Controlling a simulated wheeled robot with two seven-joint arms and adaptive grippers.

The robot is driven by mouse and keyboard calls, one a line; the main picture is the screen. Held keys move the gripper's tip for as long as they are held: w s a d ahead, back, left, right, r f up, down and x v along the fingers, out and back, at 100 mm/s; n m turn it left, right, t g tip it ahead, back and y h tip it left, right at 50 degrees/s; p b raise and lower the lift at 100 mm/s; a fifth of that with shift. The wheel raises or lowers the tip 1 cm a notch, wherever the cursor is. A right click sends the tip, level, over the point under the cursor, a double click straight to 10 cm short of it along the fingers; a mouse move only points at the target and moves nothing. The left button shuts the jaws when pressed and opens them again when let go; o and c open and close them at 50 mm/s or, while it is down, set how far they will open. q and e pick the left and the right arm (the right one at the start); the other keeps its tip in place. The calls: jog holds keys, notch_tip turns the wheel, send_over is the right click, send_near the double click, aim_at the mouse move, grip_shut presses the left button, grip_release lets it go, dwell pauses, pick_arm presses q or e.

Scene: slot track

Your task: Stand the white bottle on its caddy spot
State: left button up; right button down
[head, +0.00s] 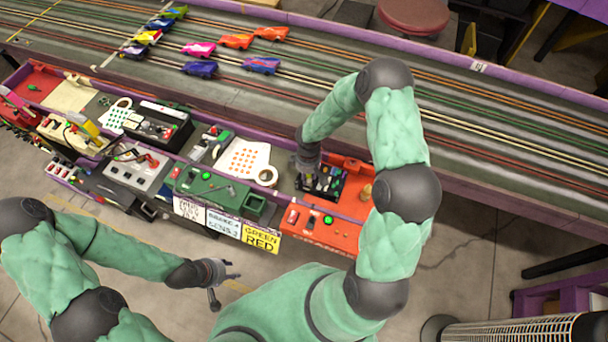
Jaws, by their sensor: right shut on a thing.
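My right gripper (306,178) points down at the left part of a small black caddy (334,196) with several colored items in it, on the orange section of the bench. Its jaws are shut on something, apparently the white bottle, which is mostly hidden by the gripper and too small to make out. I cannot tell whether the bottle touches the caddy. My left gripper (228,283) is open and empty, low in front of the bench, well apart from the caddy.
The slot track (330,65) with several toy cars runs behind the bench. A red stool (413,15) stands beyond.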

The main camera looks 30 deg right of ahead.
jog(key=shift+s+a+r, duration=0.1)
jog(key=shift+d, duration=0.2)
jog(key=shift+f, duration=0.25)
jog(key=c, duration=0.9)
grip_release()
jog(key=shift+r, duration=0.1)
